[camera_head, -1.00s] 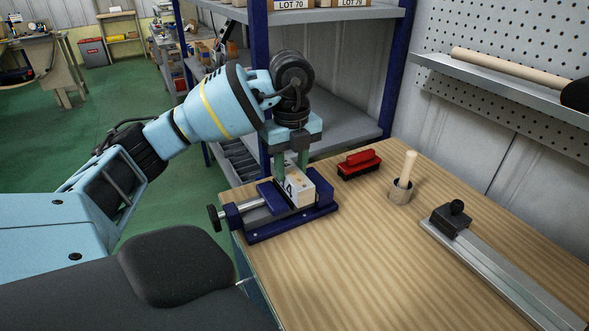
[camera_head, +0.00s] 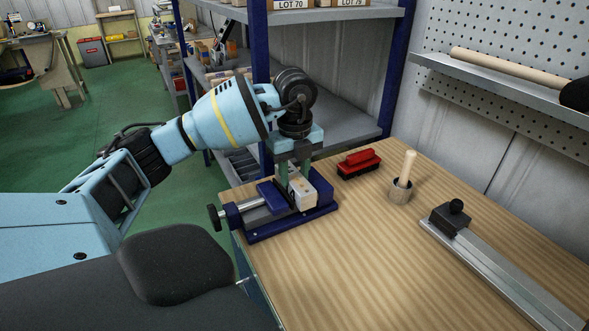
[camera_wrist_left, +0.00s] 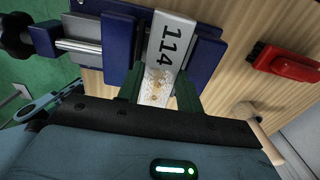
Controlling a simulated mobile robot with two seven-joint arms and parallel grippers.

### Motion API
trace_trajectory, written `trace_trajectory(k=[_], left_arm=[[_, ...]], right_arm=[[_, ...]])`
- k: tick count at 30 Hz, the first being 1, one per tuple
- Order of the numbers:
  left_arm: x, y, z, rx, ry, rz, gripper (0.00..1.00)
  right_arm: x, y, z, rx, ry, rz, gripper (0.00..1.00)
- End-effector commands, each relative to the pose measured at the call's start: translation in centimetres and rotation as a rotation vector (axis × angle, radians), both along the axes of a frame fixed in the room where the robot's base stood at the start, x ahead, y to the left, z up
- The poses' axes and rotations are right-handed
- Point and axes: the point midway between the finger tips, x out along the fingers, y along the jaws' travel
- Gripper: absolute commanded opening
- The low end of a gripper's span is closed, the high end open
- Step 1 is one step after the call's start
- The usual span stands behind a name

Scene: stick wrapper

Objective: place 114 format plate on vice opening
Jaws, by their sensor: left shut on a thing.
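The 114 format plate is a pale block with black digits. In the left wrist view the plate (camera_wrist_left: 170,42) sits between the green fingers of my left gripper (camera_wrist_left: 160,90), over the vice. In the head view the plate (camera_head: 303,193) is at the vice opening, partly hidden by the fingers of my left gripper (camera_head: 294,176), which is shut on it. The blue vice (camera_head: 262,230) stands at the table's left corner; it also shows in the left wrist view (camera_wrist_left: 118,42). I cannot tell whether the plate touches the jaws. My right gripper is out of view.
A red-handled brush (camera_head: 358,163) lies right of the vice, beside a cup with a wooden stick (camera_head: 402,186). A metal rail with a black clamp (camera_head: 490,255) lies at the right. The middle of the wooden table (camera_head: 350,260) is clear. Shelving stands behind.

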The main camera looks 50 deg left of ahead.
Motion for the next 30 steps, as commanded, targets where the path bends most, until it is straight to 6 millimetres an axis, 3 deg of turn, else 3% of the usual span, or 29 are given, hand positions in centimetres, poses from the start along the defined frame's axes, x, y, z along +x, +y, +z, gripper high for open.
trace_trajectory(k=[5,6,11,22,26,30], left_arm=[[0.0,0.0,-0.2,0.0,-0.001,0.0,0.0],[0.0,0.0,-0.3,0.0,0.0,0.0,0.37],[0.0,0.0,-0.3,0.0,0.0,0.0,0.58],[0.0,0.0,0.3,-0.001,-0.002,0.0,0.58],[0.1,0.0,1.9,-0.002,-0.004,0.001,0.58],[0.1,-0.1,4.7,-0.002,-0.007,0.001,0.58]], right_arm=[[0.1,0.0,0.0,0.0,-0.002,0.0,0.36],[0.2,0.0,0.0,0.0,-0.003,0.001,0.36],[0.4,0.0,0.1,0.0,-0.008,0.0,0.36],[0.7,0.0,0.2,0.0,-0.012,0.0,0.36],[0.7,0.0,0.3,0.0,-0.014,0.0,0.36],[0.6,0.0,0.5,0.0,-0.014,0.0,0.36]])
